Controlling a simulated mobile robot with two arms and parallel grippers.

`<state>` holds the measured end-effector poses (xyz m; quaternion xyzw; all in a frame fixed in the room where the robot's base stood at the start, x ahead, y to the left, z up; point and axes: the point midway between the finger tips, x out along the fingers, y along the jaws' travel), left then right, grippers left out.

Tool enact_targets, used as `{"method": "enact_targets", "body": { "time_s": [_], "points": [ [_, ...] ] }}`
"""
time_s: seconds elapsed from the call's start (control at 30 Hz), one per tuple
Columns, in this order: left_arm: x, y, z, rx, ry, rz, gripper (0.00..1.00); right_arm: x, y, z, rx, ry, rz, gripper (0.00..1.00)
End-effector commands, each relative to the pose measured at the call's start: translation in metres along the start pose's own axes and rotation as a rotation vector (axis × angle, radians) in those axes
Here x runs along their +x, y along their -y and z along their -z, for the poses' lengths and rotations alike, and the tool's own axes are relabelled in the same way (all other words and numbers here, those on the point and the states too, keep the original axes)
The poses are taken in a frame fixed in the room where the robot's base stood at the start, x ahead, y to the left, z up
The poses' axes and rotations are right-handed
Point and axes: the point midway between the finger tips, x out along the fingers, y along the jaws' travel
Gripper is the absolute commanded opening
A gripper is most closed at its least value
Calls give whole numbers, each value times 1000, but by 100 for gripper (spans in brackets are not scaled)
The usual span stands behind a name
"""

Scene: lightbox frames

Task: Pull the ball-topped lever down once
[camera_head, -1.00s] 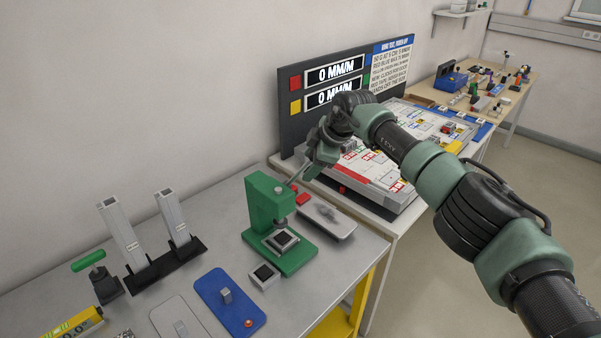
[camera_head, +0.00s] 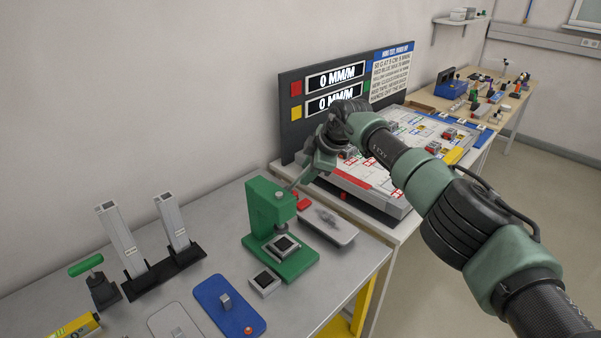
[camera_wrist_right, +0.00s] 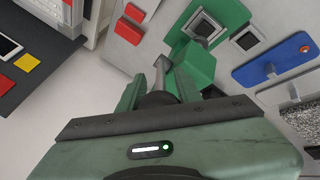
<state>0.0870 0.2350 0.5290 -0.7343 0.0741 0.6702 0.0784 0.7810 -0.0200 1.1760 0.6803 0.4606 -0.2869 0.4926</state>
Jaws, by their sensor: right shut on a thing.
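The green lever press (camera_head: 266,204) stands on the grey table, with a framed dark square piece (camera_head: 283,246) on its base under the ram. Its thin grey lever (camera_head: 295,184) slants up to the right from the press head. My right gripper (camera_head: 314,170) is at the lever's outer end, shut on it. In the right wrist view the dark ball (camera_wrist_right: 158,99) sits between the green fingers of my right gripper (camera_wrist_right: 158,92), and the grey lever rod (camera_wrist_right: 162,72) runs from it to the press (camera_wrist_right: 197,66). The ball is hidden in the head view. My left gripper is not in view.
A grey plate (camera_head: 328,226) and a red block (camera_head: 303,204) lie right of the press. A second framed piece (camera_head: 265,282) and a blue plate (camera_head: 215,297) lie in front. Two grey posts (camera_head: 122,240) stand left. A display panel (camera_head: 337,78) stands behind my right arm.

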Motion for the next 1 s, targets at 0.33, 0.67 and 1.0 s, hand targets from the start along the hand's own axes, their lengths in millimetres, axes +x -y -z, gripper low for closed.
{"method": "enact_targets", "body": {
  "time_s": [0.33, 0.67, 1.0],
  "points": [
    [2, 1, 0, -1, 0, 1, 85, 5, 15, -16, -1, 4, 3, 0],
    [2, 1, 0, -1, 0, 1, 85, 9, 29, -30, 0, 5, 5, 0],
    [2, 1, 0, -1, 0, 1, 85, 10, 36, -36, 1, 5, 5, 0]
  ]
}}
